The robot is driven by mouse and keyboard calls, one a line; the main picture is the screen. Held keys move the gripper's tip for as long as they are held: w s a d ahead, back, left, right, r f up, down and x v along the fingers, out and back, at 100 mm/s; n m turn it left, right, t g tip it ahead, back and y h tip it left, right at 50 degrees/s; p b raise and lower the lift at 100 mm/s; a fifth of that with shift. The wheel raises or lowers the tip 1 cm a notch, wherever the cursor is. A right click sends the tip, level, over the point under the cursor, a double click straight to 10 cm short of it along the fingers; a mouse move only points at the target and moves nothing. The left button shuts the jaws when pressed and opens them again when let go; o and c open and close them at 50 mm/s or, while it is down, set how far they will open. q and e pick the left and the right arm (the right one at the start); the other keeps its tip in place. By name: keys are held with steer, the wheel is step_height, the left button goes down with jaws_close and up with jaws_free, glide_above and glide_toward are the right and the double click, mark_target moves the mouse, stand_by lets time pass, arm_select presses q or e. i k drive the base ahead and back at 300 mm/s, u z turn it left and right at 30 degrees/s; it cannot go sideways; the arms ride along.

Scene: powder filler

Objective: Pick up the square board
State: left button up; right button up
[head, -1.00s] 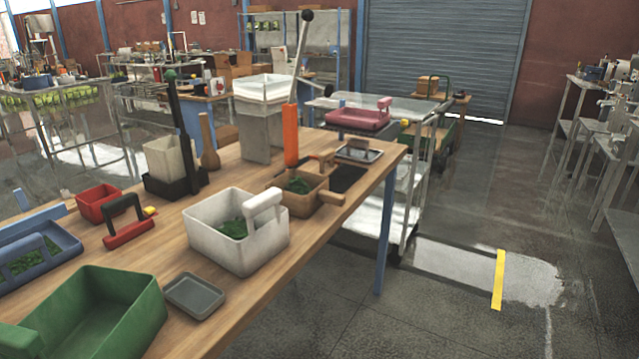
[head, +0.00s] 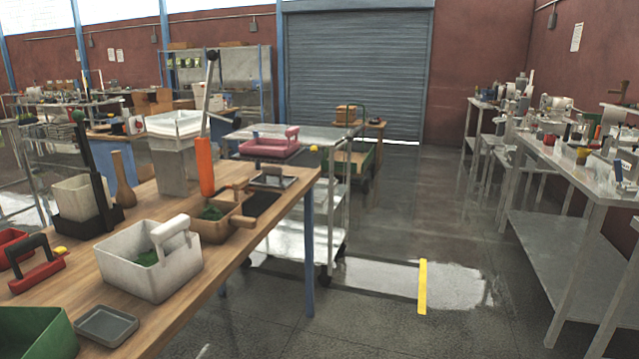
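I cannot clearly single out the square board. Flat squarish things on the wooden table (head: 215,297) are a small grey shallow tray (head: 105,326) at the near edge and a metal-rimmed plate with a handle (head: 272,181) at the far right corner. A dark flat patch (head: 262,203) lies beside the brown wooden box (head: 208,228), partly hidden by it. Neither of my grippers is in view.
The table also holds a white handled bin (head: 150,270), a red handled tool (head: 38,277) and a green bin (head: 35,335). A metal cart (head: 290,236) stands behind it. A grey workbench (head: 560,185) is at right. The floor between is open, with a yellow strip (head: 422,287).

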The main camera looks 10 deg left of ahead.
mark_target(234, 194)
steer(key=z, duration=0.6)
steer(key=i, duration=1.95)
steer(key=u, duration=1.1)
steer(key=i, duration=0.95)
steer(key=u, duration=1.05)
